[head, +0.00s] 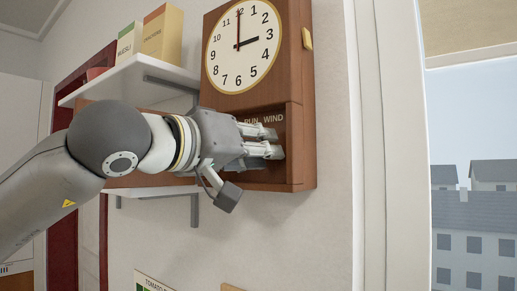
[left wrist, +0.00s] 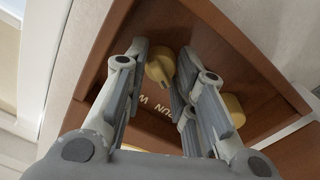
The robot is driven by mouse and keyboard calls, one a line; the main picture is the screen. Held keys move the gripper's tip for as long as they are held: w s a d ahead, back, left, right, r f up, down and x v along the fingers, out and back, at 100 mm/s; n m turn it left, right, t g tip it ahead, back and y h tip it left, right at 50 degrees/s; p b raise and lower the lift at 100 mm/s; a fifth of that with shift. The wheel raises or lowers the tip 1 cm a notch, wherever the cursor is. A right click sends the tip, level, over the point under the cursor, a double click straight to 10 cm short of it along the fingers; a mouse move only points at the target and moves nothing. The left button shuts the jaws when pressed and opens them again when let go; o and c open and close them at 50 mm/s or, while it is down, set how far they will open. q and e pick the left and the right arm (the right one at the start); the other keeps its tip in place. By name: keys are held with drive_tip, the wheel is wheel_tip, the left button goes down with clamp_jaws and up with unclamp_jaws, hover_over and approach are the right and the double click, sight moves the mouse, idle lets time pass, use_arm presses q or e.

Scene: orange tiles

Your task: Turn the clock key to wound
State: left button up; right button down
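The wooden clock (head: 292,55) hangs on the wall, its hands showing three o'clock. Its lower part has a recess (head: 299,166) with the words RUN and WIND above it. My left gripper (head: 279,143) reaches into this recess from the left, hiding the key in the head view. In the left wrist view, a brass key knob (left wrist: 160,68) sits between the two fingertips. The fingers are apart, one on each side; I cannot tell whether either touches it. A second brass piece (left wrist: 234,109) is partly hidden behind the right finger. My right gripper is not in view.
A white shelf (head: 125,78) with boxes is on the left, behind my left arm. A lower shelf (head: 150,192) is below it. A small yellow tab (head: 307,39) sticks out of the clock's right side. The wall beneath the clock is mostly bare, and a window is at right.

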use_arm(q)
drive_tip(key=shift+o, duration=0.8)
drive_tip(key=v, duration=1.2)
